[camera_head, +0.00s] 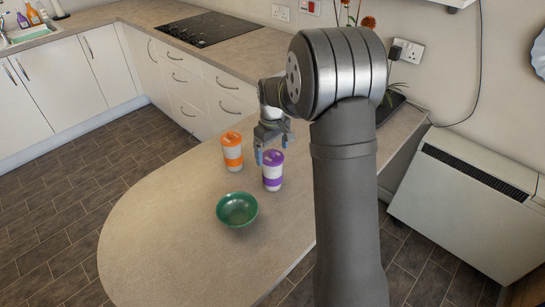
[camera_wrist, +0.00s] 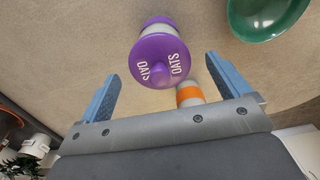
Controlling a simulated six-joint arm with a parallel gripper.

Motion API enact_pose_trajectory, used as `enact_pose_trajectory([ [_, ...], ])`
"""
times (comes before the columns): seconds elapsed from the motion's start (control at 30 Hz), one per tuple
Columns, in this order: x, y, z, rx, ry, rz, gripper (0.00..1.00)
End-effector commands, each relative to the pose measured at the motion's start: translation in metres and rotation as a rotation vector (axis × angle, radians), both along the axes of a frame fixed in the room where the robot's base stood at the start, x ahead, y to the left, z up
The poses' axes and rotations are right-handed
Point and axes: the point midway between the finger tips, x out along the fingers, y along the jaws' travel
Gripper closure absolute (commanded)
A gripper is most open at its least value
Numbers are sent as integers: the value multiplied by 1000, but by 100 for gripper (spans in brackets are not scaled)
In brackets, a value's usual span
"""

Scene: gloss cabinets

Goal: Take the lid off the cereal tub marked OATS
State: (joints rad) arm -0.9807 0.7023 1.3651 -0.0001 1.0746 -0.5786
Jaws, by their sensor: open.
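The tub marked OATS stands upright on the rounded worktop in the head view, white with a purple band (camera_head: 272,183). Its purple lid (camera_head: 272,158) is on it. In the wrist view the lid (camera_wrist: 160,62) faces me, with OATS written twice in white and a raised purple knob in the middle. My gripper (camera_head: 271,149) is just above the tub, pointing down. Its blue fingers are open and empty, spread on either side of the lid in the wrist view (camera_wrist: 162,68). Whether the lid is level with the fingertips or below them is unclear.
A white tub with an orange lid and band (camera_head: 232,150) stands close to the left of the purple one. A green bowl (camera_head: 237,209) sits in front. The worktop (camera_head: 160,230) is clear to the left. Cabinets and a hob (camera_head: 207,29) are behind.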

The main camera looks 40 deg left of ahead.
Motion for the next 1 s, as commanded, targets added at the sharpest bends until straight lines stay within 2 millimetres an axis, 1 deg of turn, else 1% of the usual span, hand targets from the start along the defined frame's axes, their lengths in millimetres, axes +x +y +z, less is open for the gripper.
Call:
enact_pose_trajectory([
  [0.1, 0, 0, -7, 1, 0, -1, 6],
  [0.3, 0, 0, -8, 1, -1, -1, 6],
  [0.37, 0, 0, -8, 1, -1, -1, 16],
  [0.5, 0, 0, -7, 1, -1, -1, 43],
  [0.57, 0, 0, -7, 1, -1, -1, 54],
  [0.87, 0, 0, -7, 1, -1, -1, 55],
  [1.0, 1, 0, -4, 2, -1, -1, 55],
])
